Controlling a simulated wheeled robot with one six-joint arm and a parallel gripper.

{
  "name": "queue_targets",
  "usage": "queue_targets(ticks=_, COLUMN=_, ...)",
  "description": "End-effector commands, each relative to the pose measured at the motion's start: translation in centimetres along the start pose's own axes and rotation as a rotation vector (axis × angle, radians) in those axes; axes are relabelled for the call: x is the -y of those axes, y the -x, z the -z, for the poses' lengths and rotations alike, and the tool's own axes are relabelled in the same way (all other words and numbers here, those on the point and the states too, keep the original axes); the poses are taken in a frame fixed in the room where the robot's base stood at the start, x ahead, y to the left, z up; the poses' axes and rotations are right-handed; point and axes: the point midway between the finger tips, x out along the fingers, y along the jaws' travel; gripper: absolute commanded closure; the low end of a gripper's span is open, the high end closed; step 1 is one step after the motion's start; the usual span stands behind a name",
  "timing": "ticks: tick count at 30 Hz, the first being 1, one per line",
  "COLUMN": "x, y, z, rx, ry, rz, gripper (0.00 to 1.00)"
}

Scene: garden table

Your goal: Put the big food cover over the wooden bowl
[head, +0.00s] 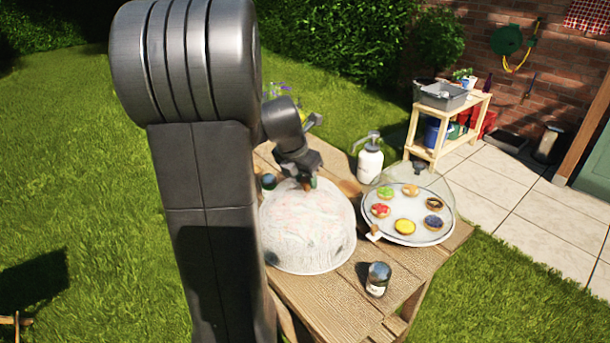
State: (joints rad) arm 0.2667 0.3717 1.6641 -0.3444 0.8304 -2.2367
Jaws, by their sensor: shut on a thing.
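The big food cover (308,232) is a pale, see-through dome with faint coloured marks, on or just above the wooden table. I cannot tell whether its rim touches the boards. My gripper (306,184) points down at the top of the dome and is shut on it, at a small reddish-brown part that looks like its knob. The wooden bowl cannot be made out. The dome and my arm hide part of the table, and I cannot tell whether the bowl is under the dome.
Right of the dome, a round tray (414,241) holds several colourful tarts under a clear cover (436,188). A white pump bottle (369,162) stands behind. A dark labelled can (378,279) stands in front, and a small dark jar (268,181) is at the back left.

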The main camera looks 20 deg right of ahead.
Motion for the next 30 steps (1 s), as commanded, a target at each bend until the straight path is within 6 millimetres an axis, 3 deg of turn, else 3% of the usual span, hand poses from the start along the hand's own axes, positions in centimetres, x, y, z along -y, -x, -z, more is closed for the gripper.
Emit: queue_targets(ticks=30, x=0.1, y=-1.8, z=1.1, rx=-0.015, ry=-0.002, rz=0.006, gripper=1.0)
